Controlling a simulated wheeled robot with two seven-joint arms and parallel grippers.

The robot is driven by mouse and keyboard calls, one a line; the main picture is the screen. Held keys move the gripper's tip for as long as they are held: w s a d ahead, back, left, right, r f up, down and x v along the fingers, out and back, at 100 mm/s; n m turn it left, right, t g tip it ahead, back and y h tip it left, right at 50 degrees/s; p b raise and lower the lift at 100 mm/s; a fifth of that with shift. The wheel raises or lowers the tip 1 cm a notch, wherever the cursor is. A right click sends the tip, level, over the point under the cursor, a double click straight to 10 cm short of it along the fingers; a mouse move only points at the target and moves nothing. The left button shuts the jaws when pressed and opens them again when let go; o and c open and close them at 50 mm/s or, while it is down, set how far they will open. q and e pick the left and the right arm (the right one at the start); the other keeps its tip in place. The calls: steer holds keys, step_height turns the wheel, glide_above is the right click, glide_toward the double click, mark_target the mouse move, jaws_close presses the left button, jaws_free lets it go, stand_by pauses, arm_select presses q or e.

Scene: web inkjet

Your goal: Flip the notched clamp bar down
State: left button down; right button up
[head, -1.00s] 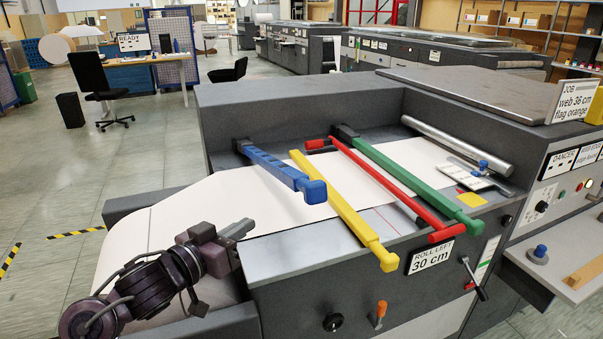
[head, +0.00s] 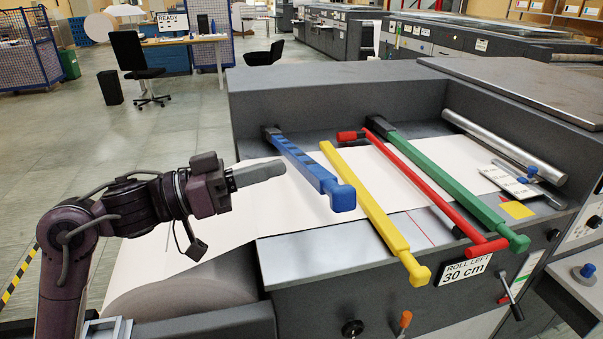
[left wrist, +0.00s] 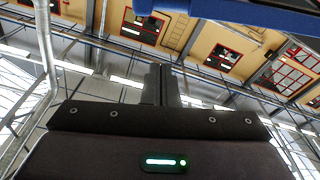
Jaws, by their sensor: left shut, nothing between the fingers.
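The blue clamp bar (head: 306,168) has dark notches along its length and a bent front end. It runs from the rear of the machine bed over the white paper, and its front end appears raised. My left gripper (head: 280,169) is shut and empty. Its fingers point right, just left of the blue bar in the head view; whether they touch it or lie below it is unclear. In the left wrist view the shut fingers (left wrist: 161,85) point up the picture, and part of the blue bar (left wrist: 270,18) crosses the top. My right gripper is not in view.
Right of the blue bar are a yellow bar (head: 370,216), a red bar (head: 430,188) and a green bar (head: 440,185). A metal roller (head: 505,147) lies behind. A sign reading "ROLL LEFT 30 cm" (head: 465,270) and levers are on the front. Open floor lies left.

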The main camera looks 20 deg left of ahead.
arm_select(q)
steer(key=r+p, duration=0.2)
steer(key=p, duration=0.2)
glide_above(324, 181)
steer(key=s, duration=0.2)
steer(key=shift+w+d+f, duration=0.15)
steer(key=shift+w+d, duration=0.05)
steer(key=shift+d, duration=0.1)
steer(key=f, duration=0.2)
steer(key=s+f, duration=0.1)
steer(key=f, duration=0.1)
steer(key=shift+s, duration=0.15)
steer(key=shift+f, duration=0.1)
steer(key=shift+d, duration=0.1)
steer(key=shift+f, duration=0.1)
step_height(324, 181, down, 14)
steer(key=s+d+m+b, duration=0.1)
steer(key=s+m+b, duration=0.1)
steer(key=b, duration=1)
steer(key=shift+s+d+m, duration=0.2)
steer(key=shift+d+m, duration=0.15)
steer(key=shift+m, duration=0.05)
steer(key=shift+f, duration=0.1)
